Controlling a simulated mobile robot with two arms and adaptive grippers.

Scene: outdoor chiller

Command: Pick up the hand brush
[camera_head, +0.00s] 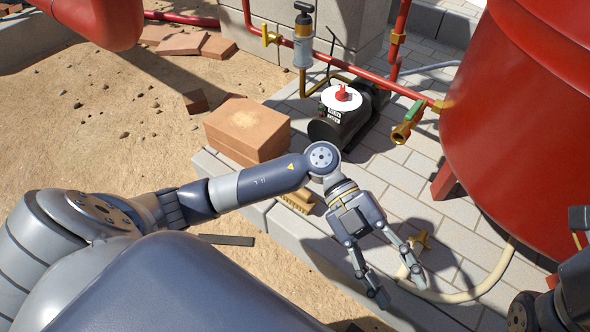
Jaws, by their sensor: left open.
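The hand brush (297,201), with tan bristles, appears to lie near the edge of the pale paved platform. It is partly hidden behind my left forearm and wrist, so its handle cannot be made out. My left gripper (396,288) is open and empty, its two fingers pointing down and to the right over the paving. It is to the right of and below the brush in the picture, apart from it. Part of my right arm shows at the lower right edge; its gripper fingers are not visible.
A brown block (247,129) stands on the platform's left edge. A dark pump (346,115) sits behind my wrist. A pale hose (480,290) curves near my left gripper. Sandy ground lies left.

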